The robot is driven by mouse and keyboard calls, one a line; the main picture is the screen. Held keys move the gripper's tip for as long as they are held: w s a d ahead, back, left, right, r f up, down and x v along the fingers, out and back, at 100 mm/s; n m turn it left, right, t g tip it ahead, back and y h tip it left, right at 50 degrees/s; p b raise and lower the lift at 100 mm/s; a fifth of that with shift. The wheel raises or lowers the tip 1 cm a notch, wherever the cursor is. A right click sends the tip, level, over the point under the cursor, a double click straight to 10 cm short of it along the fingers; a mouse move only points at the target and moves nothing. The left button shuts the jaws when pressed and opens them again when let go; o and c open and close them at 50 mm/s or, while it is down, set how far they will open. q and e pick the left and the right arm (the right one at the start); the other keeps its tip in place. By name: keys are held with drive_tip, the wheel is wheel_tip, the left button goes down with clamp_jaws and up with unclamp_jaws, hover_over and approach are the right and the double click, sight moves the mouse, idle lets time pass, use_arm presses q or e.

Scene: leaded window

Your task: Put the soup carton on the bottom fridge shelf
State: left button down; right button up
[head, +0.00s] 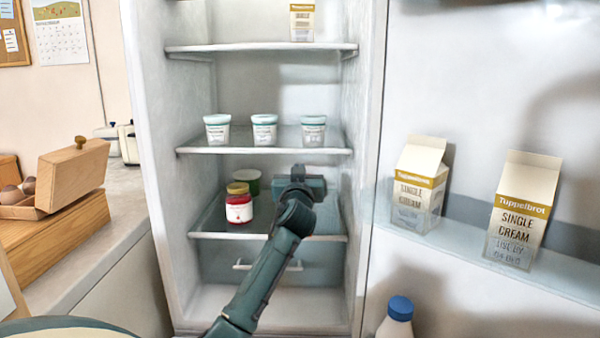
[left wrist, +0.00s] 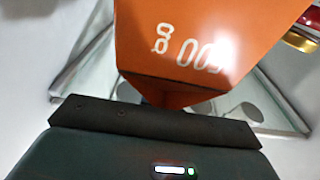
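My left gripper (head: 302,184) is inside the open fridge, above the right part of the bottom glass shelf (head: 215,236). In the left wrist view the orange soup carton (left wrist: 190,40) with pale lettering fills the middle, its narrow end at the gripper (left wrist: 160,105). The gripper appears shut on it; the fingertips are mostly hidden. In the head view the carton is hidden behind my gripper. I cannot tell whether it touches the shelf. My right gripper is in neither view.
A red jar (head: 239,206) and a green jar (head: 247,180) stand on the bottom shelf's left. Several white pots (head: 264,130) line the shelf above. A carton (head: 302,22) stands on the top shelf. Cream cartons (head: 523,210) and a blue-capped bottle (head: 398,318) are in the door.

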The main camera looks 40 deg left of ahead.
use_arm(q)
drive_tip(key=w+a+f, duration=0.1)
drive_tip(key=w+a, duration=0.3)
drive_tip(key=shift+w+f, duration=0.15)
drive_tip(key=shift+w, duration=0.15)
idle(0.4)
drive_tip(key=shift+f+b, duration=0.15)
drive_tip(key=shift+b, duration=0.25)
drive_tip(key=c, duration=1.6)
unclamp_jaws()
drive_tip(key=shift+c, duration=0.2)
